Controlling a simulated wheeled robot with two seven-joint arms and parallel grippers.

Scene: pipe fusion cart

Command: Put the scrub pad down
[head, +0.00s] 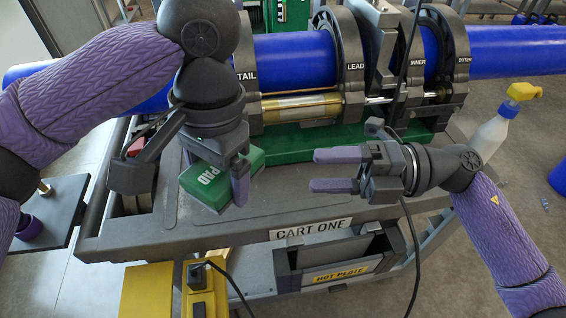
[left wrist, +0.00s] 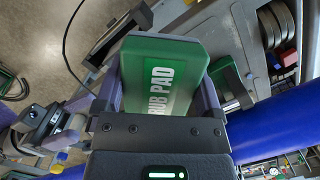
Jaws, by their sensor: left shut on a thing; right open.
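The scrub pad is a green block (head: 208,182) with white lettering, low over the left part of the grey cart top in the head view. I cannot tell whether it touches the surface. My left gripper (head: 238,180) is shut on it, and its fingers hide part of the block. In the left wrist view the scrub pad (left wrist: 165,75) sits between the two fingers, its lettering facing the camera. My right gripper (head: 335,170) is open and empty above the cart's front right part, its fingers pointing left.
Blue pipes (head: 295,55) run through the clamps behind my grippers. A white spray bottle (head: 490,135) with a yellow top stands at the right. The cart top (head: 285,205) is bare between the grippers. A hot plate holder (head: 340,268) and a yellow box (head: 148,290) are below.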

